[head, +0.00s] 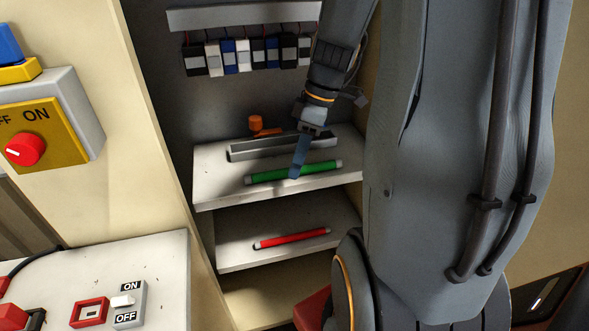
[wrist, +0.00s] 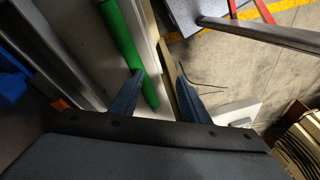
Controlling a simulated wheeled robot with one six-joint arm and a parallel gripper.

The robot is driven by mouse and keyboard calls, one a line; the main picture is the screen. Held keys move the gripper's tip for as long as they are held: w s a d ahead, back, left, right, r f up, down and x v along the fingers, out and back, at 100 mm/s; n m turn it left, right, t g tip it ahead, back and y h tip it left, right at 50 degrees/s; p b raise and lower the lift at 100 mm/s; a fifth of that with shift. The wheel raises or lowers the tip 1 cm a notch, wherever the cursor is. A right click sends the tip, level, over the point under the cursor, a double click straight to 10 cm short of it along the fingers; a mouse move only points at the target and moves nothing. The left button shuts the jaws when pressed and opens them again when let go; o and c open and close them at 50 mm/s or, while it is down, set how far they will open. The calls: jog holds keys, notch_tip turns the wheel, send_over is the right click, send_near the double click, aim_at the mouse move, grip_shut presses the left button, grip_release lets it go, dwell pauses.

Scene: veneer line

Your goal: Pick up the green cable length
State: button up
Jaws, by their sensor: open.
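The green cable length (head: 318,169) has grey ends and lies on the upper white shelf in the cabinet, in front of a grey trough. My gripper (head: 294,177) reaches down from above, its blue fingers overlapping the cable's middle in the head view. In the wrist view the green cable (wrist: 124,38) runs from the top edge down past the left fingertip, its lower part showing between the open fingers (wrist: 160,70). I cannot tell whether a finger touches the cable.
The grey trough (head: 250,151) runs close behind the cable, with an orange object (head: 256,124) beyond it. A red cable length (head: 292,238) lies on the lower shelf. Breakers (head: 229,56) hang above. A yellow switch box (head: 45,135) and a white panel (head: 160,265) stand at left.

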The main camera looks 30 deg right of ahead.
aim_at(314, 166)
jog(key=d+n, duration=0.1)
jog(key=d, duration=0.1)
jog(key=w+d+r+n+y, duration=0.1)
jog(key=n, duration=0.1)
jog(key=d+r+n+t+y, duration=0.1)
jog(key=d, duration=0.1)
jog(key=shift+w+d+r+n+p, duration=0.15)
jog(key=shift+d+n+p, duration=0.15)
jog(key=shift+d+n, duration=0.1)
jog(key=shift+w+p+x, duration=0.2)
jog(key=shift+p+x, duration=0.55)
jog(key=shift+x, duration=1.15)
jog(key=shift+w+p+x, duration=0.15)
jog(key=shift+p+x, duration=0.55)
jog(key=shift+x, duration=1.2)
jog(key=shift+a+r, duration=0.1)
grip_shut()
